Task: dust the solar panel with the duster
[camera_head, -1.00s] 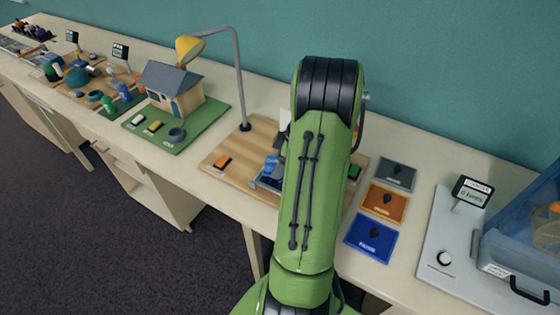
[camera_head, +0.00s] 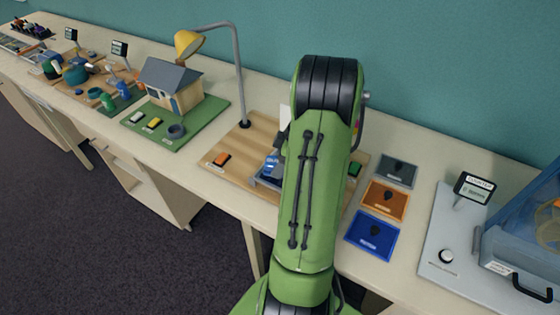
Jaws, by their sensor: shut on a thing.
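My green arm stands in front of the wooden board (camera_head: 222,168) and hides much of it. Only a dark bit of my gripper (camera_head: 281,143) shows at the arm's left edge; its fingertips are hidden. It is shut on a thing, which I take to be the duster. A small blue shape (camera_head: 271,164) shows just below that bit, above the board; it may be part of the duster, but I cannot tell. I cannot make out the solar panel; it may be behind my arm. Contact between duster and panel cannot be seen.
A lamp with a yellow shade (camera_head: 187,43) rises from the board, near a model house (camera_head: 173,84) on a green base. Orange (camera_head: 221,159) and green (camera_head: 354,168) blocks sit on the board. Three coloured mats (camera_head: 385,201) and a blue clear case (camera_head: 525,230) stand to the right.

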